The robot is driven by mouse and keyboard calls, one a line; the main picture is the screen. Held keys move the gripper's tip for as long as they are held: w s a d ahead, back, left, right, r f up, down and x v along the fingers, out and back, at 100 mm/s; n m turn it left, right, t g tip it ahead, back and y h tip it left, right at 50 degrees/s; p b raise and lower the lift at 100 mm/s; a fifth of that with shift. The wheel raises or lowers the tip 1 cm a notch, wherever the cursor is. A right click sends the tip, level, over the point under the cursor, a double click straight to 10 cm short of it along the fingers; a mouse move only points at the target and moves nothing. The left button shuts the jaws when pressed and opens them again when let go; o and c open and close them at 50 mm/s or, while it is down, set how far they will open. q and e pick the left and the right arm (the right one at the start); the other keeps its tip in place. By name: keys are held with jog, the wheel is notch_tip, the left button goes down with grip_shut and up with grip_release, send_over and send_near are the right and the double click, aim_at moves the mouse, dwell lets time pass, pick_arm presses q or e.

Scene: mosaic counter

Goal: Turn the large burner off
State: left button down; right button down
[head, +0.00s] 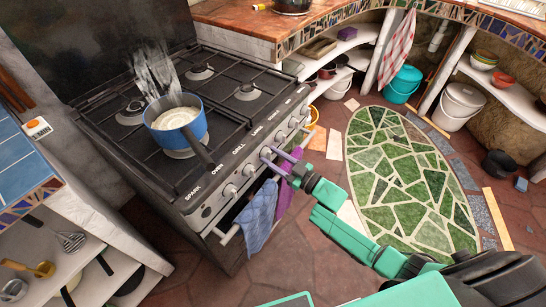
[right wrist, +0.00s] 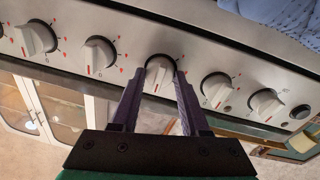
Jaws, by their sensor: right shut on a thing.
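The stove (head: 170,130) has a row of white knobs along its silver front panel. My right gripper (head: 275,158) is at the knob in line with the label that reads LARGE (head: 257,131). In the right wrist view the fingers (right wrist: 160,82) are shut around that knob (right wrist: 160,73), one on each side. A red mark shows on the knob's lower part, as on its neighbours. A blue pot (head: 194,133) with pale, steaming contents stands on a front burner, its dark handle pointing toward the panel. Any flame beneath it is hidden. My left gripper is not in view.
Other knobs (right wrist: 100,53) sit close on both sides of my fingers. A blue towel (head: 257,212) and a purple cloth (head: 285,195) hang on the oven rail below. A green mosaic floor (head: 400,165) lies clear to the right.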

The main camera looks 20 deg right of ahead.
jog(key=shift+c, duration=2)
grip_release()
jog(key=v, duration=1.4)
jog(key=shift+s+d, duration=0.15)
jog(key=shift+s, duration=0.1)
jog(key=shift+f, duration=0.1)
jog(key=s+d+f+m+g+h+p, duration=0.1)
jog(key=s+d+f+m+g+h, duration=0.15)
jog(key=f, duration=0.45)
jog(key=s+d+f+m+g+h+p, duration=0.1)
jog(key=s+d+f+h+p, duration=0.2)
jog(key=f, duration=0.5)
jog(key=s+d+f+m+g+h, duration=0.2)
jog(key=s+d+f+h, duration=0.15)
jog(key=f, duration=0.35)
jog(key=s+a+f+g, duration=0.1)
jog(key=s+f+g, duration=0.1)
jog(key=s, duration=0.5)
jog(key=s+a+f+m+g+h+p, duration=0.1)
jog(key=s+a+f+g, duration=0.1)
jog(key=s+f, duration=0.3)
jog(key=s+a+f+g+h+p, duration=0.1)
jog(key=s+f+g, duration=0.3)
jog(key=s, duration=0.6)
jog(key=shift+a+f, duration=0.25)
jog(key=shift+a, duration=0.45)
